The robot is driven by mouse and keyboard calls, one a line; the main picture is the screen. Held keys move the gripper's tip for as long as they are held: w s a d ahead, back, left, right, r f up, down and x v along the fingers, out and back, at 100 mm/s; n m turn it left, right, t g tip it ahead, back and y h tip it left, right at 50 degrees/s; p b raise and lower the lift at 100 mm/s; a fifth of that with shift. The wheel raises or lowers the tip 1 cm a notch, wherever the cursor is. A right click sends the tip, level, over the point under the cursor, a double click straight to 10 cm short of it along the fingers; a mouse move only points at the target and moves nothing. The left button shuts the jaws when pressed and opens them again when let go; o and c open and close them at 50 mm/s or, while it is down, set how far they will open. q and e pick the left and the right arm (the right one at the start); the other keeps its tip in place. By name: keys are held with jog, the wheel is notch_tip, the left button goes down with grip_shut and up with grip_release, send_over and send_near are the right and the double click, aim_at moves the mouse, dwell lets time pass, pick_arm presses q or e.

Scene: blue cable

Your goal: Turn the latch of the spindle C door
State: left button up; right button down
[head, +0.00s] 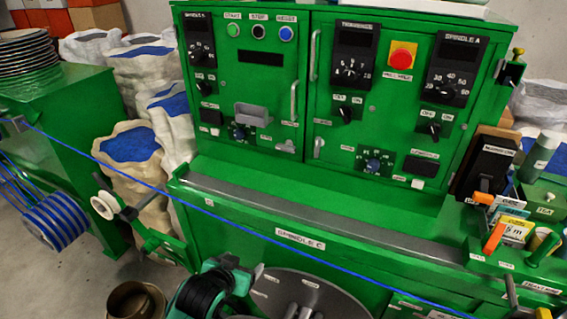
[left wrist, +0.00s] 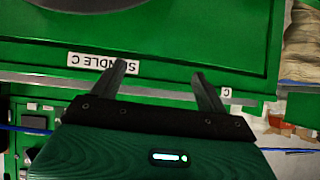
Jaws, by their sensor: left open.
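The spindle C door panel (head: 235,228) is the green lower front of the machine, with a white SPINDLE C label (head: 300,238) near its top edge. The label also shows in the left wrist view (left wrist: 103,64), partly behind a fingertip. A small C label (head: 208,202) sits to its left. I cannot make out the latch in either view. My left gripper (head: 252,272) is in front of this panel at the bottom of the head view. In the left wrist view its two fingers (left wrist: 162,72) are apart with nothing between them. My right gripper is not in view.
A blue cable (head: 240,217) crosses the machine front diagonally. A grey disc (head: 320,295) lies low beside my left gripper. A cable reel (head: 55,222) and sacks (head: 130,148) stand at the left. Tools and a bottle (head: 541,155) crowd the right end.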

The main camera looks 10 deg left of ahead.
pick_arm(q)
jog(key=w+d+r+t+h, duration=0.1)
jog(key=w+r+t, duration=0.3)
jog(key=w+r, duration=0.55)
jog(key=t+h, duration=0.1)
jog(key=t, duration=0.2)
send_near(284, 148)
jog(key=shift+m, duration=0.3)
jog(key=w+p, duration=0.1)
jog(key=w, duration=0.2)
jog(key=w+d+p, duration=0.1)
jog(key=w, duration=0.2)
jog(key=w+p, duration=0.1)
jog(key=w, duration=0.2)
jog(key=shift+w+d+r+p, duration=0.1)
jog(key=shift+d+p, duration=0.2)
jog(key=shift+d, duration=0.05)
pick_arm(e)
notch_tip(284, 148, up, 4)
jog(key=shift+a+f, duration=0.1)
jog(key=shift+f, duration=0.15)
pick_arm(q)
jog(key=c, duration=1)
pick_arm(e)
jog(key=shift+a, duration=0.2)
